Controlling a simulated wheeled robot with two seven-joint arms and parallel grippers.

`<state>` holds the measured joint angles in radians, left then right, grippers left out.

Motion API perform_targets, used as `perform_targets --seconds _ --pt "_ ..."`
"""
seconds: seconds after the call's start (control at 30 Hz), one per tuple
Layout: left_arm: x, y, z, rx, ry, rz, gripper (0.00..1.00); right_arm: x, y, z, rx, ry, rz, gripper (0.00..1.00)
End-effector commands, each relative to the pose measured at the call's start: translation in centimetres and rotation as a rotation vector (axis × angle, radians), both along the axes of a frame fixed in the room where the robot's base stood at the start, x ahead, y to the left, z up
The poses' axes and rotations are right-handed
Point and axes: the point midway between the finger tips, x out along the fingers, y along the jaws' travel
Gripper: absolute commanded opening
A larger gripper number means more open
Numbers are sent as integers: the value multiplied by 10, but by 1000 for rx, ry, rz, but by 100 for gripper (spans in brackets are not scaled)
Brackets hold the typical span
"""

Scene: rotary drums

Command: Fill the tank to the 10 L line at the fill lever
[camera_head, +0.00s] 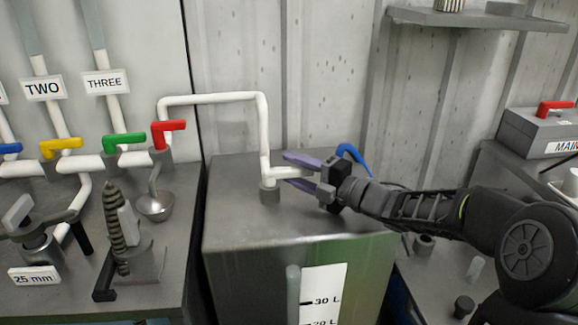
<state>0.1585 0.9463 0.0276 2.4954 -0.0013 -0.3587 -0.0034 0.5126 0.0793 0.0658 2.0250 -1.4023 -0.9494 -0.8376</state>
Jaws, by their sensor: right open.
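The tank is a grey metal box (240,228) in the middle. Its white scale plate (325,285) shows 30 L and part of 20 L; the lower part is cut off, so no 10 L line shows. A grey sight tube (293,292) stands beside the plate; I cannot tell a level in it. A white pipe comes down to a grey fitting (269,192) on the tank top, with a short white lever (287,173) pointing right. My right gripper (297,171) is open, its purple fingers on either side of the lever's end; contact is unclear. My left gripper is not in view.
Red (168,132), green (124,141) and yellow (60,146) valve handles sit on white pipes at left. A ladle (155,205) is on the left bench. A blue curved piece (352,155) is behind my gripper. A grey box (535,128) with a red handle stands at right.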

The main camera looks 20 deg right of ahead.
Motion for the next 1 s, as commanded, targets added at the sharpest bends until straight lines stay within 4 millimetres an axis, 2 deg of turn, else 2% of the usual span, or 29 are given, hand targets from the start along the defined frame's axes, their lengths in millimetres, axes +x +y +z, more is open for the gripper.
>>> perform_targets --seconds 0.17,0.43,0.9,1.0 --pt "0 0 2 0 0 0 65 13 8 0 0 0 0 42" --pt "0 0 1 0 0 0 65 15 8 0 -1 -1 -1 42" --pt "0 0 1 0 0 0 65 14 8 0 0 0 -1 4" --pt "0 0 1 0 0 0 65 14 8 0 0 0 -1 0"
